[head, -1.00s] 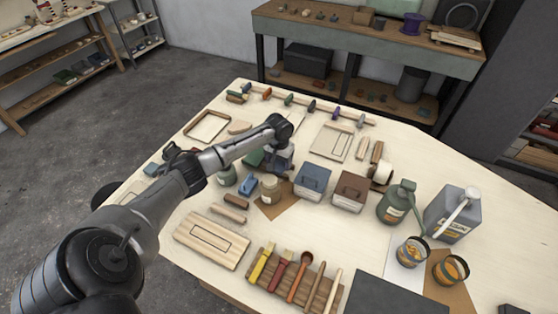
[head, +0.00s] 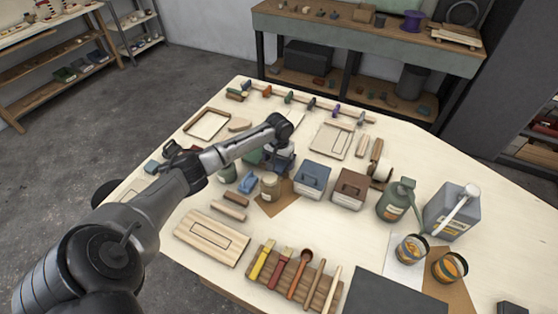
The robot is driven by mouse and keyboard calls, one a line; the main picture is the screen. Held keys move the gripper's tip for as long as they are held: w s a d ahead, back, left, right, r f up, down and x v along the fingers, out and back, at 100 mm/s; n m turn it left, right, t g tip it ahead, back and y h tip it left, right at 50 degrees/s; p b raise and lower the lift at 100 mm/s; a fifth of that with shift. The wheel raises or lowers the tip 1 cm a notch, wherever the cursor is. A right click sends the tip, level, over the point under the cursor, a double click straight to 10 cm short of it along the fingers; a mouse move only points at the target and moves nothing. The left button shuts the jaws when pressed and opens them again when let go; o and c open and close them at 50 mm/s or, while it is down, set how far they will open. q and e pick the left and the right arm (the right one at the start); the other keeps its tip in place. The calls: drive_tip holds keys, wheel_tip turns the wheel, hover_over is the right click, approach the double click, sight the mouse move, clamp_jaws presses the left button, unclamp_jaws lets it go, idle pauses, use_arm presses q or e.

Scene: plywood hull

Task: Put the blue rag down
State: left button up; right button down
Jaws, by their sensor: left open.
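My left arm reaches in from the left across the pale plywood table. My left gripper (head: 278,165) points down over the middle of the table and is open. Its fingertips are small and partly hidden by the wrist, so I cannot tell whether they touch anything. A small blue item (head: 247,182) lies on the table just left of and nearer than the gripper; it may be the blue rag, but it is too small to be sure. My right gripper is not in view.
Close to the gripper stand a jar (head: 269,187), a blue box (head: 313,180) and a brown box (head: 349,189). A green can (head: 395,204) and a grey jug (head: 449,215) stand to the right. A rack of brushes (head: 293,279) lies in front. Bare plywood shows at the right rear.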

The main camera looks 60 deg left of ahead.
sight(279, 161)
use_arm(q)
drive_tip(key=shift+r, duration=0.45)
wheel_tip(279, 161, up, 12)
drive_tip(key=p, duration=0.1)
idle(0.6)
